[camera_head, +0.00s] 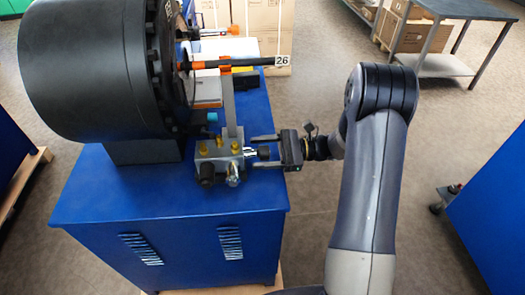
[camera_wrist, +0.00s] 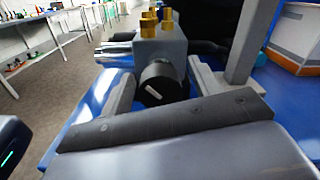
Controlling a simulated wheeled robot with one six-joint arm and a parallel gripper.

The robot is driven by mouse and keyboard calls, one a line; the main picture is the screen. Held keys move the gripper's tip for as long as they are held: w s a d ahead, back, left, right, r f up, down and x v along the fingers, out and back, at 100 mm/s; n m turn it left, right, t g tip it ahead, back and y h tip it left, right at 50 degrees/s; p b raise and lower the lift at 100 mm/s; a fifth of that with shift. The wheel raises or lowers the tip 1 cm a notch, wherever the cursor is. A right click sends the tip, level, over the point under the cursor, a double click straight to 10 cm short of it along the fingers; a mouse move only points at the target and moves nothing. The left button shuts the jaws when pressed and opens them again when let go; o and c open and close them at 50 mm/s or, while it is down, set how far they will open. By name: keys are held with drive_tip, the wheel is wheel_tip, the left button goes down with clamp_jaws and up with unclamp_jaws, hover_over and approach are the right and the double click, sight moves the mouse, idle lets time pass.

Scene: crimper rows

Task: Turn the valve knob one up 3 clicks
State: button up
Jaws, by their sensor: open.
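The valve block (camera_head: 222,158) is a grey metal body with brass fittings on top, on the front right of the blue machine cabinet. Its black round valve knob (camera_head: 264,153) points right, toward my gripper (camera_head: 257,152). My gripper is open, with one finger on each side of the knob. In the wrist view the knob (camera_wrist: 160,82) faces the camera between the two fingers, with a gap visible on the left. A short white mark on its face slants down to the right. Whether a finger touches the knob cannot be told.
A large black crimper head (camera_head: 95,65) stands on the cabinet (camera_head: 150,215) behind the valve. Open floor (camera_head: 310,235) lies right of the cabinet.

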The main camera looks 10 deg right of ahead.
drive_tip(key=shift+c, duration=0.5)
drive_tip(key=c, duration=0.9)
drive_tip(key=shift+f+n+b, duration=0.2)
drive_tip(key=shift+n+b, duration=0.3)
drive_tip(key=shift+b, duration=0.4)
drive_tip(key=shift+r+n, duration=0.2)
drive_tip(key=shift+n, duration=0.2)
drive_tip(key=o, duration=1)
drive_tip(key=d+b, duration=0.1)
drive_tip(key=d, duration=1)
drive_tip(key=shift+b, duration=0.35)
